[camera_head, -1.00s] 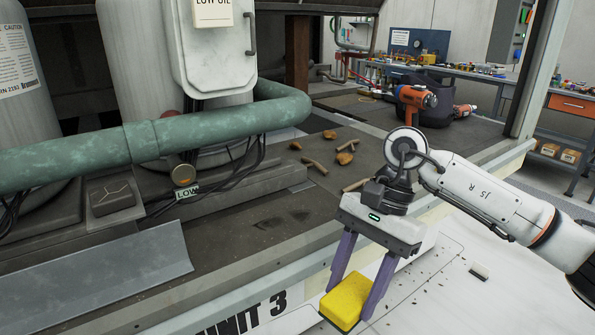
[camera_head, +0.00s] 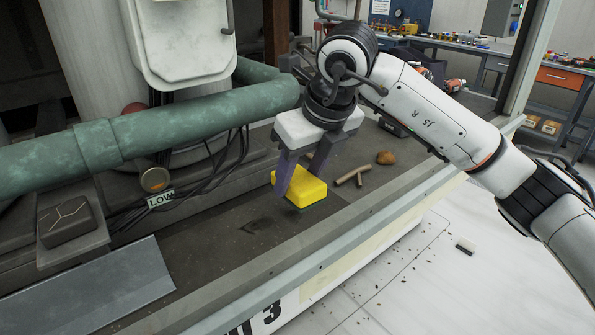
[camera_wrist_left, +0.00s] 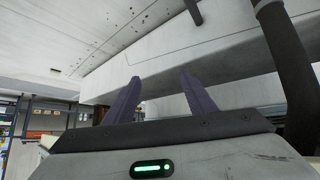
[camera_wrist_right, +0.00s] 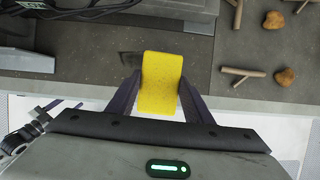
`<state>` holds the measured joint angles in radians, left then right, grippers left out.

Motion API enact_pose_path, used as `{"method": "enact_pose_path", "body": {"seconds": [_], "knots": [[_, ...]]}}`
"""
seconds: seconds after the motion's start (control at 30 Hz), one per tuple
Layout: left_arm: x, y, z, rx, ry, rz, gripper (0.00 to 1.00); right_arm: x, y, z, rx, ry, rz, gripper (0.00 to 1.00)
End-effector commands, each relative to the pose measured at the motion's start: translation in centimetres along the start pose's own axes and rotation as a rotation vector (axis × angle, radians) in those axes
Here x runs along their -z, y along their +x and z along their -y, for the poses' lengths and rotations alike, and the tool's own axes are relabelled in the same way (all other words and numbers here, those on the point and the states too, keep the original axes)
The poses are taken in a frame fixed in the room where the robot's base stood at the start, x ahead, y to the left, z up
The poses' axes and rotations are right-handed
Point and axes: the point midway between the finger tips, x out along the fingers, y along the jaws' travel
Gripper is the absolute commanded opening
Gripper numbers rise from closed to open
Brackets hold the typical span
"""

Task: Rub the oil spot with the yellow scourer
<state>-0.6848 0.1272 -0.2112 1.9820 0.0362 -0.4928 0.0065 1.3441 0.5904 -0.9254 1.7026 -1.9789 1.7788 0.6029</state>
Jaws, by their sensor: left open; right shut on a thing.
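The yellow scourer (camera_head: 306,190) is held between the purple fingers of my right gripper (camera_head: 300,180), over the grey deck. It also shows in the right wrist view (camera_wrist_right: 160,85), with a finger on each side. I cannot tell whether its underside touches the deck. A dark oil spot (camera_head: 264,225) lies on the deck just left of and nearer than the scourer. In the right wrist view a dark patch (camera_wrist_right: 130,58) shows beside the scourer's far end, partly hidden by it. My left gripper (camera_wrist_left: 160,85) is open and empty in the left wrist view, away from the deck.
A green pipe (camera_head: 150,135) runs across above the deck at the left. Wood pieces (camera_head: 350,176) and a brown lump (camera_head: 386,157) lie right of the scourer. A raised rail (camera_head: 290,245) edges the deck in front. A metal sheet (camera_head: 110,285) lies at the lower left.

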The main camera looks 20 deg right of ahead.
Motion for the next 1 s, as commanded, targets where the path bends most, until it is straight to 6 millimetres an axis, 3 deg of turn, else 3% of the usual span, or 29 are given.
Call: {"method": "enact_pose_path", "body": {"seconds": [0.3, 0.6, 1.0], "knots": [[-1.6, 1.2, 0.0, -0.002, 0.003, 0.012, 0.50, 1.1, 2.5, 0.0, -0.002, -0.003, -0.002, 0.28], [-1.8, 2.1, -0.1, -0.010, -0.001, -0.006, 0.50, 2.2, 5.1, -0.1, -0.002, -0.004, -0.001, 0.28], [-2.0, 1.9, -0.1, -0.012, 0.001, -0.002, 0.50, 2.4, 5.3, -0.1, -0.002, -0.004, -0.001, 0.28]]}}
